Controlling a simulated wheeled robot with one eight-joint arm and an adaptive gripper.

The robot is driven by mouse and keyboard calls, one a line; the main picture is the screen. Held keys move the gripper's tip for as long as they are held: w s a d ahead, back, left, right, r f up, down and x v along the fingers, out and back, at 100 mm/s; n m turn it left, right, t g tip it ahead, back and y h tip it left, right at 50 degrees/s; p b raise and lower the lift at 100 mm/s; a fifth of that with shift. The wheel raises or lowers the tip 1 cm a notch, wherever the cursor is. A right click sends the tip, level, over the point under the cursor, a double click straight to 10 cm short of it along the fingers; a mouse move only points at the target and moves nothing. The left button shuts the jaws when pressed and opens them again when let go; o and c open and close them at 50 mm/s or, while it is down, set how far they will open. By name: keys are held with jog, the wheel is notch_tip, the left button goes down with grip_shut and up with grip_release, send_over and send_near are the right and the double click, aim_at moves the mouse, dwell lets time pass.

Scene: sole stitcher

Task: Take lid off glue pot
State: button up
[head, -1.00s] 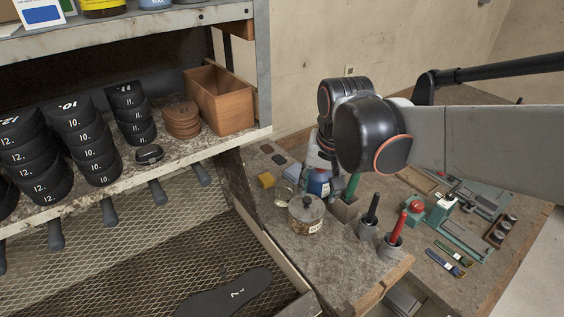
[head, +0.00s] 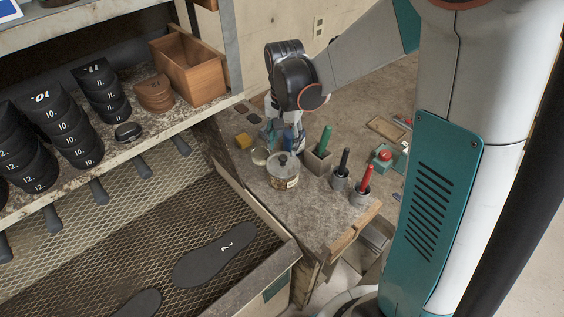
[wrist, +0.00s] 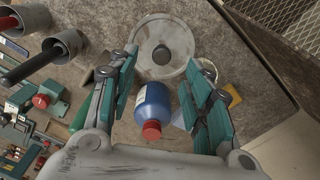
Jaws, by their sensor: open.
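The glue pot (head: 284,181) is a squat glass jar with a paper label, standing upright on the bench. Its grey round lid (head: 281,162) with a dark knob is on top. In the wrist view, the lid (wrist: 178,69) lies just beyond my fingertips, with its knob (wrist: 161,54) near the top centre. My gripper (head: 275,134) is open and points down just behind the pot, apart from the lid. In the wrist view, my spread fingers (wrist: 162,78) flank a blue bottle with a red cap (wrist: 153,105). Nothing is held.
A small glass dish (head: 260,156) and a yellow block (head: 243,141) stand left of the pot. Holders with a green (head: 324,140), a black (head: 343,160) and a red handle (head: 364,177) stand to its right. A shelf with heel stacks (head: 65,130) is at left.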

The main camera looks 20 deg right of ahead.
aim_at(283, 157)
jog(key=shift+a+f+b, duration=0.15)
jog(key=shift+f+b, duration=0.4)
jog(key=shift+f, duration=2.95)
grip_shut()
